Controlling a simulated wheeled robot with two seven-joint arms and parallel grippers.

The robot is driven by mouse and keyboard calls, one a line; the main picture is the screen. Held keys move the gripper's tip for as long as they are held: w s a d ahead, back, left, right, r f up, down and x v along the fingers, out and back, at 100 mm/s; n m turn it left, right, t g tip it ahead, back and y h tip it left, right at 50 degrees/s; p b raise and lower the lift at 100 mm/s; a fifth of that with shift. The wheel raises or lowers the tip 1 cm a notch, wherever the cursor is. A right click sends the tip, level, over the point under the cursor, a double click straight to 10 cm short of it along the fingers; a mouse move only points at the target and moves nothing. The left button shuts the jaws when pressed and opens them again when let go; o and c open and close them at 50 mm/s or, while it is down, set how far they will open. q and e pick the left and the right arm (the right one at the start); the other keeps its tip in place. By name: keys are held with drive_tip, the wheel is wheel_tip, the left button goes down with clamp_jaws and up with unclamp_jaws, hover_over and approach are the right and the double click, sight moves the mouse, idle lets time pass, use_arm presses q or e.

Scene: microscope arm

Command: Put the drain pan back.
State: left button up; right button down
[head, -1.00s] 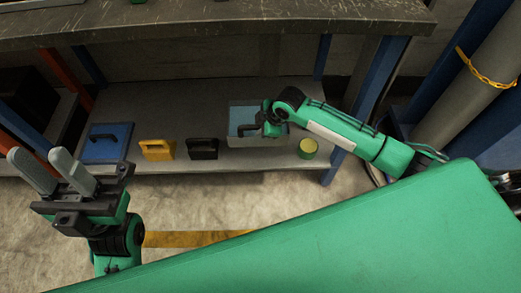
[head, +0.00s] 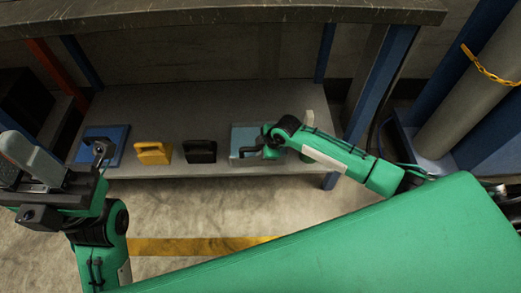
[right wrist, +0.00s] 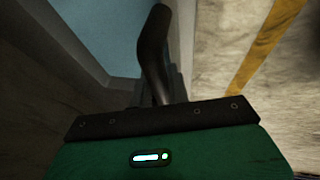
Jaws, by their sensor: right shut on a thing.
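The drain pan (head: 246,135) is a shallow grey tray with a light blue inside and a dark handle. It is at the right part of the low shelf, close to the front edge. My right gripper (head: 262,151) is shut on the handle. In the right wrist view the dark handle (right wrist: 153,55) rises from my gripper, with the pan's grey wall (right wrist: 85,50) beside it. I cannot tell whether the pan rests on the shelf or hangs just above it. My left gripper (head: 22,165) is empty at the left, with its fingers apart.
The bench top (head: 200,15) overhangs the shelf. A blue post (head: 373,90) stands at the right. Shelf space behind the cases is clear.

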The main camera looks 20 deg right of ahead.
drive_tip(key=c, duration=1.4)
unclamp_jaws()
drive_tip(key=shift+o, duration=0.3)
